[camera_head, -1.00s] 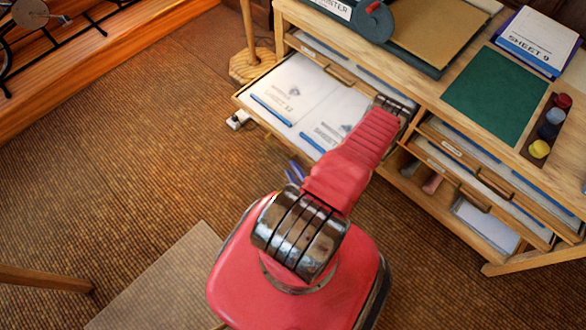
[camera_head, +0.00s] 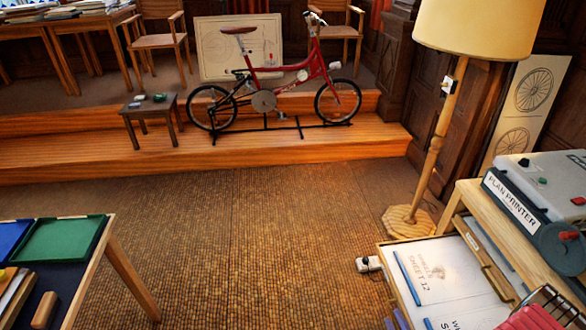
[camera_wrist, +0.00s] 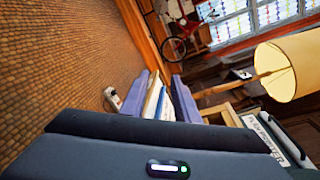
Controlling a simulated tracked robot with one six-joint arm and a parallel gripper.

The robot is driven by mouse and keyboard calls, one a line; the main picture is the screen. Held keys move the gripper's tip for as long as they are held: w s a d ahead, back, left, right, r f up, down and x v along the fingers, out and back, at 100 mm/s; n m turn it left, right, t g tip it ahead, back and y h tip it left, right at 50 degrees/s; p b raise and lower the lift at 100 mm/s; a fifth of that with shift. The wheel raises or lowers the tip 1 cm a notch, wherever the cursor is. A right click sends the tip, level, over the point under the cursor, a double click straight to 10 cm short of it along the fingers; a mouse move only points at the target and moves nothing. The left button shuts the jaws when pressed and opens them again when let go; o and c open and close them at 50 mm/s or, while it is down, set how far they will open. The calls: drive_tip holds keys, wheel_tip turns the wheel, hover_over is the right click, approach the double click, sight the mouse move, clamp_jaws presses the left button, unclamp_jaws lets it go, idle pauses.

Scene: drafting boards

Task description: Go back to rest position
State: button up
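My gripper (camera_wrist: 161,84) shows in the wrist view as two purple fingers standing apart, with nothing held between them. Through the gap I see part of the open drawer and its pale sheets, beyond the fingers.
An open drawer (camera_head: 395,252) with sheets juts from the plan cabinet at right, below the plan printer (camera_head: 515,200). A floor lamp (camera_head: 432,165) stands behind it. A table (camera_head: 130,275) is at left. The carpet (camera_head: 240,240) between is clear, up to the wooden step (camera_head: 60,165) with the red bicycle (camera_head: 277,72).

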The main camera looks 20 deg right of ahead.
drive_tip(key=w+a+r+n+g+y, duration=0.1)
drive_tip(key=w+a+r+n+y, duration=0.35)
drive_tip(key=r, duration=0.25)
drive_tip(key=w+a+r+n+g+y, duration=0.2)
drive_tip(key=w+a+r+n+y, duration=0.1)
drive_tip(key=r+y, duration=0.3)
drive_tip(key=w+a+r+n+g+y, duration=0.1)
drive_tip(key=w+a+r+n+y, duration=0.25)
drive_tip(key=r, duration=0.45)
drive_tip(key=s+a+r+n+g, duration=0.1)
drive_tip(key=a+r+n+g, duration=0.75)
drive_tip(key=a+r, duration=0.35)
drive_tip(key=s+a+r+n+t+h, duration=0.1)
drive_tip(key=s+a+r+n+h, duration=0.2)
drive_tip(key=r, duration=0.5)
drive_tip(key=s+a+r+n+t+h, duration=0.1)
drive_tip(key=s+a+r+n+h, duration=0.3)
drive_tip(key=r+h, duration=0.3)
wheel_tip(320, 180, up, 2)
drive_tip(key=shift+s+a+r+h, duration=0.1)
drive_tip(key=shift+s+a+h, duration=0.2)
drive_tip(key=shift+s+a, duration=0.55)
drive_tip(key=shift+d+n, duration=0.15)
drive_tip(key=shift+n, duration=0.1)
